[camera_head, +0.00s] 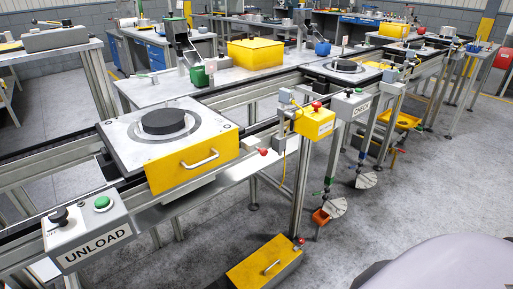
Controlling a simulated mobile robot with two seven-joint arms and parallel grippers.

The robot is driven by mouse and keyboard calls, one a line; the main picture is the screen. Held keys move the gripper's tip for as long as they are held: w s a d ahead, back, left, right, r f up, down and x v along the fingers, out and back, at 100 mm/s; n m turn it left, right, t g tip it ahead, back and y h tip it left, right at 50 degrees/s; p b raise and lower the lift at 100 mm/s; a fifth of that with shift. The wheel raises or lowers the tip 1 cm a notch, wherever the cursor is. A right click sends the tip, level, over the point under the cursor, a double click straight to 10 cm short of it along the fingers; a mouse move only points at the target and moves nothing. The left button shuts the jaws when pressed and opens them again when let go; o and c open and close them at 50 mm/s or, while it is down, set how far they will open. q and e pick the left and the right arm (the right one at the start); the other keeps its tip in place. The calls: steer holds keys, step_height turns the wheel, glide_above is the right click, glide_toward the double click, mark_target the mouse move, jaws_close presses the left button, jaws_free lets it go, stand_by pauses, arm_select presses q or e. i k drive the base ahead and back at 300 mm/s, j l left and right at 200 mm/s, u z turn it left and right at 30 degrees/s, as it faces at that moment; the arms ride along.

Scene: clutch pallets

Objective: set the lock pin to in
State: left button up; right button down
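A pallet with a yellow front (192,160) and a silver handle sits on the conveyor rail at left, with a black round disc (170,121) on top. A red knob (263,152) on a short stem sticks out beside the rail, just right of this pallet. Another red knob (317,105) stands on a yellow box (314,124) on a post further right. No label marks either knob as the lock pin, and I cannot tell whether a pin is in or out. Neither of my grippers is in view.
The UNLOAD panel (92,240) has a black knob and a green button. A second pallet (347,69) sits further along the rail. A yellow pedal box (265,263) stands on the floor in front. Grey floor (400,205) is open at right.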

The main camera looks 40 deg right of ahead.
mark_target(264, 152)
steer(key=l, duration=0.8)
steer(key=i+l+z, duration=0.15)
steer(key=l, duration=1.5)
steer(key=i+z, duration=0.05)
